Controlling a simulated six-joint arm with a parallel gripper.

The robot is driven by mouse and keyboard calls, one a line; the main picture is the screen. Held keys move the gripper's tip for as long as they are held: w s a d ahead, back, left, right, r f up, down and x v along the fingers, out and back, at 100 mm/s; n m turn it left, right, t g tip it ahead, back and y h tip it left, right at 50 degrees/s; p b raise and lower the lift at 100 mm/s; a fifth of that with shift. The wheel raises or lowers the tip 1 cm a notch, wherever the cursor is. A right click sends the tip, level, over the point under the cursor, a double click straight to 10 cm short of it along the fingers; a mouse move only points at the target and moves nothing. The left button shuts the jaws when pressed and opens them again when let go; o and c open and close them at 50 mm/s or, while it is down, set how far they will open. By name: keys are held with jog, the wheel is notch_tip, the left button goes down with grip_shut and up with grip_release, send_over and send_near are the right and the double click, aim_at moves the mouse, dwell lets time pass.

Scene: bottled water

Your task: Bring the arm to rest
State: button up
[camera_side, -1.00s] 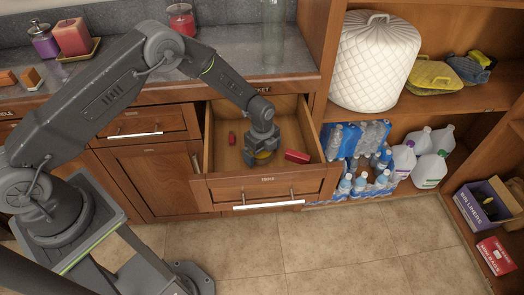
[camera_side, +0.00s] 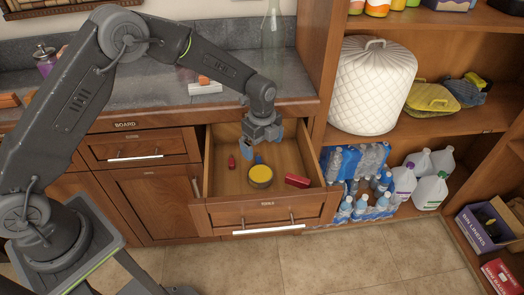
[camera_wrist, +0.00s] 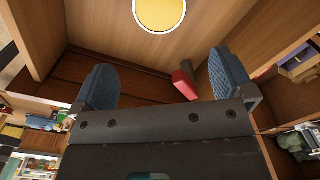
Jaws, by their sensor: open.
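My gripper (camera_side: 262,147) is above the open drawer (camera_side: 221,150) in the side view, with its jaws apart and nothing between them. In the wrist view its two blue finger pads (camera_wrist: 163,85) stand wide apart. A round yellow-topped item (camera_side: 260,174) lies on the drawer floor below my gripper, apart from it. It also shows at the top of the wrist view (camera_wrist: 160,12).
Bottled water packs (camera_side: 362,205) stand on the lower shelf at right. The counter edge (camera_side: 170,115) is behind the drawer.

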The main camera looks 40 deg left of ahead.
jog(key=shift+r, duration=0.1)
jog(key=s+a+r+n+t, duration=0.15)
jog(key=s+r+n, duration=0.3)
jog(key=r, duration=0.45)
jog(key=s+a+r+n+t, duration=0.15)
jog(key=s+r+n, duration=0.3)
jog(key=r, duration=0.55)
jog(key=s+a+r+n+t, duration=0.1)
jog(key=s+n, duration=0.4)
jog(key=s, duration=0.5)
jog(key=s+a+r+n+t, duration=0.1)
jog(key=s+r+n, duration=0.3)
jog(key=s, duration=0.6)
jog(key=shift+s+a+r+n+t, duration=0.2)
jog(key=shift+s+a+n+t, duration=0.15)
jog(key=shift+a+n, duration=0.6)
jog(key=shift+d, duration=0.15)
